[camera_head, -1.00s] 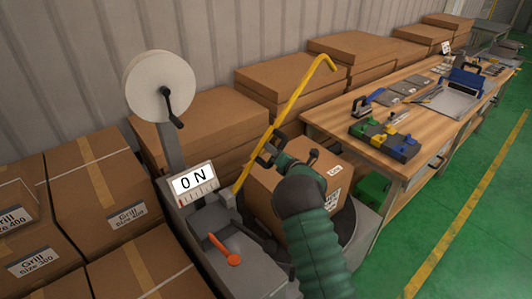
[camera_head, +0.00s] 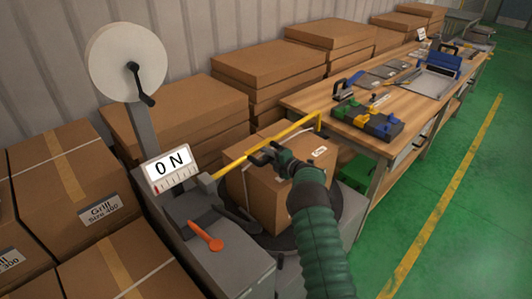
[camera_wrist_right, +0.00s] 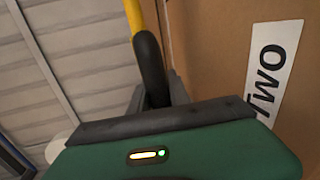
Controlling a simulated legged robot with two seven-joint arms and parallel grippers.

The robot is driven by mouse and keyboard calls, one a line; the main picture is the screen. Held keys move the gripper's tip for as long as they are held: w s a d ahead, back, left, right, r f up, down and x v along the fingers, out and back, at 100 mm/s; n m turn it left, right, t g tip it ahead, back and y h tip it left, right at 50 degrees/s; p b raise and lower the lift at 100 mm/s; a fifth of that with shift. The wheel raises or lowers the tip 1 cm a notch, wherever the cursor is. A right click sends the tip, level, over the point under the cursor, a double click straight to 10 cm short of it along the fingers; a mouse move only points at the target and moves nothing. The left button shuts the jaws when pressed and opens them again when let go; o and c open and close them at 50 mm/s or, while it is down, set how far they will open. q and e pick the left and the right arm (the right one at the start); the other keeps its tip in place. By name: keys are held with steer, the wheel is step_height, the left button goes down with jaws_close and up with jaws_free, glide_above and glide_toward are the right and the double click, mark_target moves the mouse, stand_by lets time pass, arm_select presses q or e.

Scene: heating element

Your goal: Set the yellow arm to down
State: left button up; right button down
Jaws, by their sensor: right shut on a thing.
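The yellow arm (camera_head: 237,163) runs from the machine beside the ON display up to the right, at a low slant over the cardboard box (camera_head: 262,205), and ends in a short downward bend. My right gripper (camera_head: 266,156) is shut on the yellow arm around its middle. In the right wrist view, the yellow arm (camera_wrist_right: 134,14) comes from the top to a black section (camera_wrist_right: 151,70) at the gripper (camera_wrist_right: 158,95). The fingertips are partly hidden there. My left gripper is out of view.
The machine has an ON display (camera_head: 169,168), an orange lever (camera_head: 206,236) and a white reel (camera_head: 127,62). Grill boxes (camera_head: 75,180) stand at left. A wooden workbench (camera_head: 310,101) with tools is at right. The green floor (camera_head: 470,200) is clear.

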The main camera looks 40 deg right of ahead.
steer(key=shift+f, duration=0.55)
steer(key=c, duration=1.5)
jaws_free()
steer(key=shift+o, duration=1.3)
steer(key=shift+d+f, duration=0.1)
steer(key=s+r, duration=0.3)
steer(key=s, duration=1.3)
steer(key=shift+s+d, duration=0.2)
steer(key=shift+d, duration=0.2)
steer(key=shift+m, duration=0.3)
